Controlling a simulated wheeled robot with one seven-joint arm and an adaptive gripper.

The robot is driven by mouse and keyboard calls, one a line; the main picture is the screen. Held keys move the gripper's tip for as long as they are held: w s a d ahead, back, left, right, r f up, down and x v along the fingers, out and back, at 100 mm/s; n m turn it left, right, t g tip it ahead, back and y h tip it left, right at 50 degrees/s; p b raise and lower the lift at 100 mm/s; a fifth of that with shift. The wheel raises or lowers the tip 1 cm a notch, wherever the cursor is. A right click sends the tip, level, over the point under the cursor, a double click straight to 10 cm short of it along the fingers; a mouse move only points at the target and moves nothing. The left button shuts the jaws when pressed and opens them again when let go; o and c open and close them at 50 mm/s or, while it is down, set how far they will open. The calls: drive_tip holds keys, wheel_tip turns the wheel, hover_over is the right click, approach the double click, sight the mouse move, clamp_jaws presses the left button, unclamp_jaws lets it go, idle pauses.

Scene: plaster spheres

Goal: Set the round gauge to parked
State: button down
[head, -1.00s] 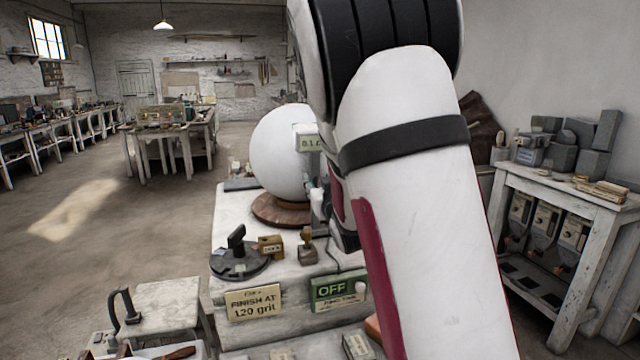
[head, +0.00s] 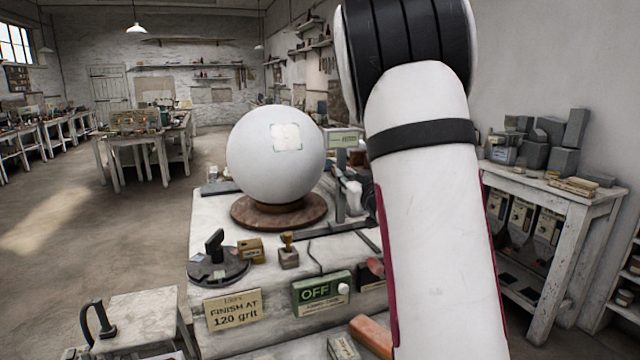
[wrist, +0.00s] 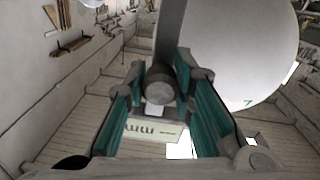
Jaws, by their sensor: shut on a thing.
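My gripper (wrist: 160,76) is shut on a grey round-ended knob (wrist: 160,88) in the wrist view, with teal pads on both sides. A dark grey bar (wrist: 170,30) rises from it in that view, beside the white sphere (wrist: 240,45). In the head view the sphere (head: 262,165) sits on a round wooden base (head: 250,213), with a grey upright bar (head: 340,197) close to its right. The knob and bar look like part of the gauge, but its dial or marks cannot be made out. My arm hides most of the gripper in the head view.
A dark round stand (head: 217,268) and a small wooden-handled block (head: 288,255) stand near the front edge.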

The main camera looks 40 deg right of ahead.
drive_tip(key=s+d, duration=0.2)
drive_tip(key=d, duration=0.5)
drive_tip(key=shift+s+d, duration=0.15)
drive_tip(key=shift+d, duration=0.15)
drive_tip(key=shift+r, duration=0.1)
drive_tip(key=c, duration=1.3)
unclamp_jaws()
drive_tip(key=shift+d, duration=0.15)
drive_tip(key=v, duration=1.2)
